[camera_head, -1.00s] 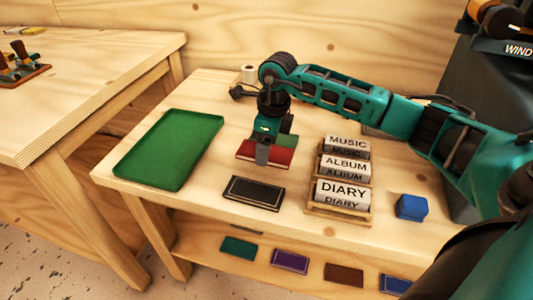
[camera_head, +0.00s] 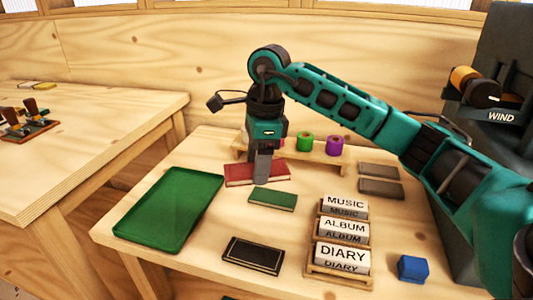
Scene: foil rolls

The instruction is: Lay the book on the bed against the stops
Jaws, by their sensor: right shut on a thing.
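My right gripper (camera_head: 263,168) points down at the back left of the table and is shut on a red book (camera_head: 240,174). The book lies roughly level, and its right part is partly covered by the fingers. I cannot tell whether it touches the table. A green book (camera_head: 273,198) lies just in front of it, and a black book (camera_head: 253,255) lies nearer the front edge. I cannot clearly make out a bed with stops. My left gripper is not in view.
A green tray (camera_head: 168,212) lies at the left. Green and purple rolls (camera_head: 334,145) stand at the back. A dark machine marked WIND (camera_head: 502,116) stands right.

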